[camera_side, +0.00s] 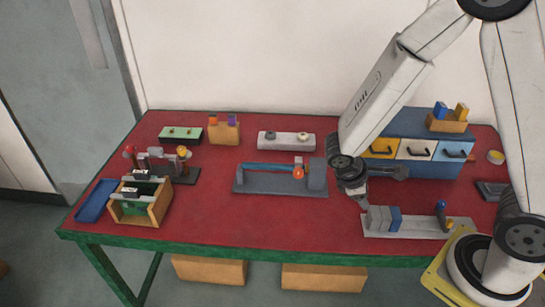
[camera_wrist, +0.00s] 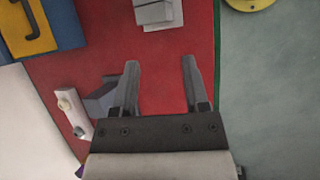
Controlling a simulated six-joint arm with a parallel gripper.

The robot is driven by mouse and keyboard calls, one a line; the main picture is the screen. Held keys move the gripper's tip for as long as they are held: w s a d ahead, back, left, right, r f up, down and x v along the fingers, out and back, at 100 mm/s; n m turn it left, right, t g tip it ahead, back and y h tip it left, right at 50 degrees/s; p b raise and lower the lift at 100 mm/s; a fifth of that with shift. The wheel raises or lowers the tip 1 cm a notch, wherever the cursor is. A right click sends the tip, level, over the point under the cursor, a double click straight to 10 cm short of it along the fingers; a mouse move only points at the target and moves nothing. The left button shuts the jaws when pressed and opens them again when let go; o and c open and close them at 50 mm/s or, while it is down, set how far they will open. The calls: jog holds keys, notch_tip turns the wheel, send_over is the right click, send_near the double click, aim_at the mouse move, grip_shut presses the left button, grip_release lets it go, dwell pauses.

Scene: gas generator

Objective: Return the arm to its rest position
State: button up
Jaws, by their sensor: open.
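My gripper (camera_wrist: 160,68) shows in the wrist view with its two grey fingers spread apart. Only bare red table shows between the fingers, and nothing is held. In the side view my wrist hangs over the right half of the red table (camera_side: 225,215), in front of the drawer cabinet (camera_side: 440,165). There my gripper is small and its fingers are hard to make out. It is to the right of the blue-grey clamp fixture (camera_side: 275,190) and close to the grey block fixture (camera_side: 378,220), above or behind it; I cannot tell the exact gap.
A wooden box (camera_side: 148,205), a blue tray (camera_side: 95,201) and a dark stand with small parts (camera_side: 182,173) are on the left. A white plate with two knobs (camera_side: 287,141) is at the back. The table's front middle is clear.

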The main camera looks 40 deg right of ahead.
jog(key=a+r+m+t+y, duration=0.3)
jog(key=r+m+t+y, duration=0.1)
jog(key=r+m+y, duration=0.1)
jog(key=shift+w+a+r+m+t+y, duration=0.25)
jog(key=shift+r+m+t+y, duration=0.2)
jog(key=shift+m, duration=0.95)
